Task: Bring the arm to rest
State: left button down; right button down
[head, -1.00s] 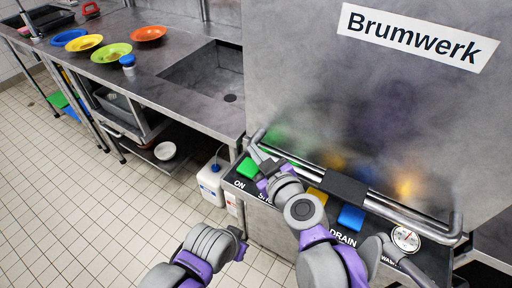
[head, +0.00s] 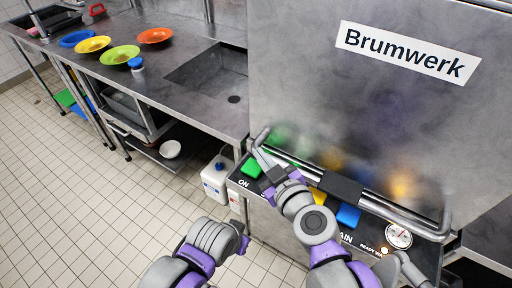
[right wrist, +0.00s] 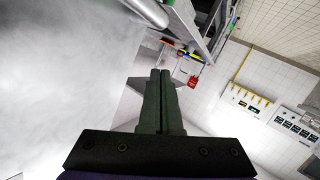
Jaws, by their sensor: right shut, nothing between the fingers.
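My right gripper (head: 262,152) is in front of the steel machine marked Brumwerk, close to the left end of its bar handle (head: 402,217) and beside the green ON button (head: 252,167). Its fingers are together with nothing between them; the right wrist view also shows the closed dark fingers (right wrist: 160,100). Whether it touches the handle or panel cannot be told. My left arm shows at the bottom centre, but its fingers do not show.
The panel also has a yellow button (head: 317,197), a blue button (head: 348,215), a lit lamp (head: 384,250) and a dial (head: 398,236). Left are a sink counter (head: 150,70) with coloured plates and a white canister (head: 214,180) on the floor. The tiled floor is open.

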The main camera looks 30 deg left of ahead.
jog(key=v, duration=0.5)
jog(key=shift+s+d+r+p, duration=0.1)
jog(key=shift+p, duration=0.3)
jog(key=s+d+f+m+g+h+p, duration=0.1)
jog(key=s+d+f+m+h+p, duration=0.1)
jog(key=d, duration=0.8)
jog(key=s+d+f+m+g+h+p, duration=0.1)
jog(key=d+f+m+h, duration=0.4)
jog(key=d, duration=0.6)
jog(key=s+d+f+m+g+h+p, duration=0.2)
jog(key=s+d+f+m+h+p, duration=0.2)
jog(key=d+m, duration=0.3)
jog(key=d+h, duration=0.1)
jog(key=d, duration=0.3)
jog(key=shift+p, duration=0.35)
